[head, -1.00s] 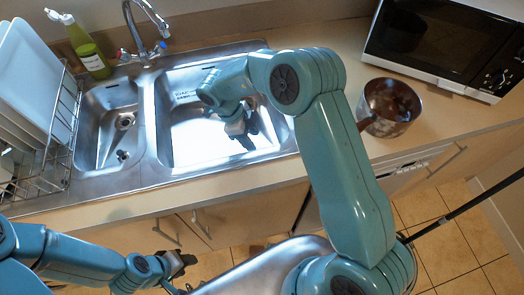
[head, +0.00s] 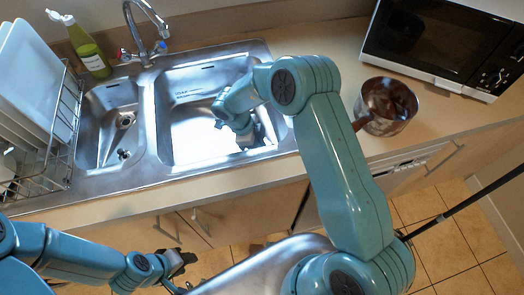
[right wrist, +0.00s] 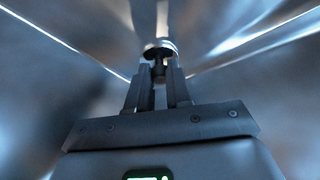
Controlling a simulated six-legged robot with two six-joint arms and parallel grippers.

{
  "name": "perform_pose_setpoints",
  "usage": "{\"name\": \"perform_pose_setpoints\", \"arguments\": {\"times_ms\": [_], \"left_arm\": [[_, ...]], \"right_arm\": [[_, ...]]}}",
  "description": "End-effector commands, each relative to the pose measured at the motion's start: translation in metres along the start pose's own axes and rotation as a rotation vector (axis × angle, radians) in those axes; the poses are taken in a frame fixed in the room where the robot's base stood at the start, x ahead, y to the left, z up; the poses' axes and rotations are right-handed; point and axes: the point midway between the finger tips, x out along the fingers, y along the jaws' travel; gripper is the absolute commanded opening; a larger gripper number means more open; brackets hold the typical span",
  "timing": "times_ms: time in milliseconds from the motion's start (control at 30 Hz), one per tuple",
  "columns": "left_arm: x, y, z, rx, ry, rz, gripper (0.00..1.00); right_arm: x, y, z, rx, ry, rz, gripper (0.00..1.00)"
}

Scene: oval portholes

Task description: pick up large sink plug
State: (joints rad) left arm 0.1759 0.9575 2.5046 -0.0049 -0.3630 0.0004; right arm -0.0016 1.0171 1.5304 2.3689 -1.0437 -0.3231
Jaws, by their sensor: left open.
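The large sink plug (right wrist: 160,50), silvery with a dark middle part, is between the fingertips of my right gripper (right wrist: 159,68) in the right wrist view. The fingers appear shut on it, and it stays fairly sharp while the basin behind is blurred. In the head view my right gripper (head: 250,137) is inside the large basin (head: 190,135), near its front right; the plug cannot be made out clearly there. My left gripper (head: 182,262) is open and empty, in front of the counter and below its edge.
The small basin (head: 108,135) on the left has a drain and a small dark item (head: 123,153). A dish rack (head: 45,178) with plates, a green bottle (head: 88,50) and the tap (head: 147,35) surround the sink. A pot (head: 385,105) and microwave (head: 440,45) stand right.

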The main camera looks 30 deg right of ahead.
Motion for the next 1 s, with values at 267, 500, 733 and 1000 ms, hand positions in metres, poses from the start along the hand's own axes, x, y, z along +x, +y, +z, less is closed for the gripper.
{"name": "perform_pose_setpoints", "arguments": {"times_ms": [267, 500, 733, 1000], "left_arm": [[0.000, 0.000, 0.000, 0.000, 0.000, 0.000, 0.43], [0.001, 0.000, 0.000, 0.000, 0.000, 0.000, 0.43], [0.002, -0.001, 0.000, 0.000, 0.000, 0.000, 0.43], [0.001, 0.000, 0.000, 0.000, 0.000, 0.000, 0.43]], "right_arm": [[-0.001, 0.000, 0.000, 0.000, 0.000, 0.000, 0.00], [-0.023, -0.001, -0.009, 0.001, -0.002, -0.003, 0.00], [-0.077, -0.001, -0.031, 0.002, -0.003, -0.004, 0.00], [-0.143, 0.000, -0.058, 0.001, -0.003, -0.003, 0.00]]}}
